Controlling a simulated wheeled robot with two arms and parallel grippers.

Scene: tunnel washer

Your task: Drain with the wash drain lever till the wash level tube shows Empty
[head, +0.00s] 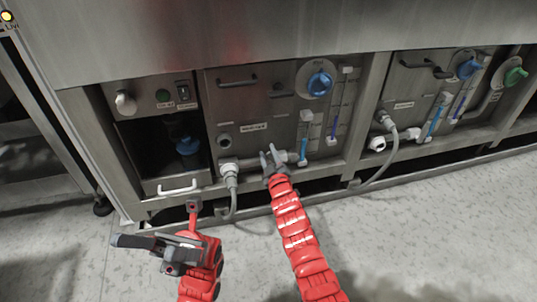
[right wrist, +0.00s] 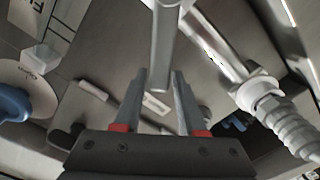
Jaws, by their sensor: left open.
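My right gripper (head: 272,160) is at the lower front of the left wash panel (head: 280,85). In the right wrist view its two grey fingers (right wrist: 160,80) are apart. A grey bar (right wrist: 163,45), probably the drain lever, hangs down between and beyond their tips; contact cannot be told. In the head view the lever area is largely hidden by the gripper. A level tube (head: 305,138) with blue liquid and white end caps stands just right of the gripper; its markings are too small to read. My left gripper (head: 148,247) is open and empty over the floor.
A thinner tube (head: 342,100) and a blue knob (head: 320,83) are on the same panel. A grey hose (head: 231,185) hangs left of my right gripper. A similar panel (head: 420,100) stands to the right. An open bay (head: 170,145) is at left. The front floor is clear.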

